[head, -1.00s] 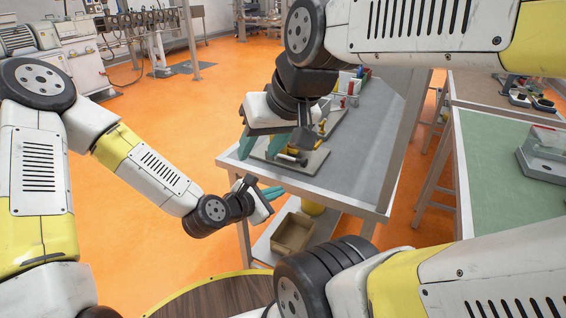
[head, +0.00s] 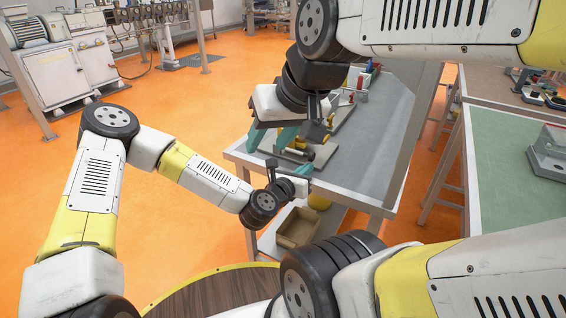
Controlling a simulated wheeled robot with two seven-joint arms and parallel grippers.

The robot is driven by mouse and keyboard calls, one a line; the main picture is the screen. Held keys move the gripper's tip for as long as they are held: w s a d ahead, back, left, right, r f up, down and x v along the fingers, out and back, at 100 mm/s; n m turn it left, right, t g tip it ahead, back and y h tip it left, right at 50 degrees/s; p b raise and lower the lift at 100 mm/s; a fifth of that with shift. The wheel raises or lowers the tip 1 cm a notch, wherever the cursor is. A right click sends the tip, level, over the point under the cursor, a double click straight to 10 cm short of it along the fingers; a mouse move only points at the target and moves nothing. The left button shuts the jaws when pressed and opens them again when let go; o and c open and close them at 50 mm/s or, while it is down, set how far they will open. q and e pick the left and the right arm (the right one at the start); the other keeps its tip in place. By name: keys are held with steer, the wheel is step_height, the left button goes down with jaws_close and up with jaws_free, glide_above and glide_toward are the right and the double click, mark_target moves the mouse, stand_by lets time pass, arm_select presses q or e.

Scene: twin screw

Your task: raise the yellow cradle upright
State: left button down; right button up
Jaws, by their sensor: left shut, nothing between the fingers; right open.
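Yellow parts that look like the cradle (head: 299,145) show on a light board on the grey table, low beside a dark and pale cylinder; their tilt is hard to tell. My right gripper (head: 272,140) comes down from above, with its teal fingers apart, just left of the yellow parts, and it hides some of them. I cannot tell whether it touches them. My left gripper (head: 302,171) is shut and empty, in front of the board near the table's front edge, below and right of the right gripper in the picture.
The grey table (head: 380,125) has small red and yellow items toward its back. A cardboard-coloured bin (head: 298,228) and a yellow container (head: 319,202) stand on the shelf below. A green-topped table (head: 505,150) stands to the right. Orange floor is open on the left.

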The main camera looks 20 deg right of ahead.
arm_select(q)
steer(key=shift+x, duration=0.9)
steer(key=shift+r, duration=0.1)
